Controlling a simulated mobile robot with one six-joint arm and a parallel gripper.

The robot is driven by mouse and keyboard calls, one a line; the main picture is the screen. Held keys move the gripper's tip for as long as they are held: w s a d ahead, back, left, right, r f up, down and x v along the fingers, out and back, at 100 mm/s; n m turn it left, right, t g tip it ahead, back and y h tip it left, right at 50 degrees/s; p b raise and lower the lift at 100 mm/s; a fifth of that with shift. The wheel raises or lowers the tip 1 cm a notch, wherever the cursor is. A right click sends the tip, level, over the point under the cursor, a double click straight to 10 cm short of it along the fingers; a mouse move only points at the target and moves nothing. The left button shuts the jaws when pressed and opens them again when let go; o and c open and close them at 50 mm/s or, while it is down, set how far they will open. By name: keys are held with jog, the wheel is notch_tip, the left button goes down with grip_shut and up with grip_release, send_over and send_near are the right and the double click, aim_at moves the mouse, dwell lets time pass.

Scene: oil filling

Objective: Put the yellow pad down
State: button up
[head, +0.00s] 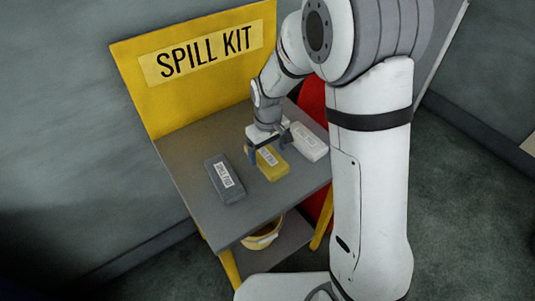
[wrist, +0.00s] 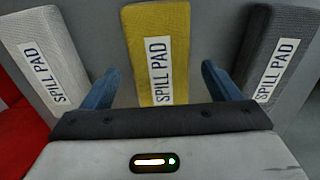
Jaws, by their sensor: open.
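The yellow pad (head: 270,163) lies flat on the grey table top (head: 211,211), between a dark grey pad (head: 224,179) and a white pad (head: 308,142). It also shows in the wrist view (wrist: 157,45), with its "SPILL PAD" label running lengthwise. My gripper (head: 268,153) is over the yellow pad's far part. In the wrist view its two blue fingers (wrist: 161,82) are spread, one on each side of the yellow pad, with a visible gap to it on both sides. The pad's near end is hidden behind my gripper's body.
In the wrist view the white pad (wrist: 42,58) is left of my fingers and the grey pad (wrist: 281,55) is right, close to the right finger. A yellow "SPILL KIT" board (head: 190,119) stands behind the table. A yellow bucket (head: 262,236) is on the lower shelf. A red object (head: 313,102) is beyond the table.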

aim_at(268, 156)
notch_tip(268, 156, up, 9)
jog(key=s+d+r+m+t, duration=0.1)
jog(key=s+d+r+m, duration=0.2)
jog(key=s+d, duration=0.4)
jog(key=s+d+r+m+t, duration=0.1)
jog(key=s+d+r+m, duration=0.2)
jog(key=s+d, duration=0.4)
jog(key=s+r, duration=0.1)
jog(key=s, duration=0.3)
jog(key=shift+s+m, duration=0.3)
jog(key=shift+m, duration=0.1)
notch_tip(268, 156, up, 2)
jog(key=shift+t+p, duration=0.3)
jog(key=shift+p, duration=0.8)
jog(key=shift+o, duration=0.5)
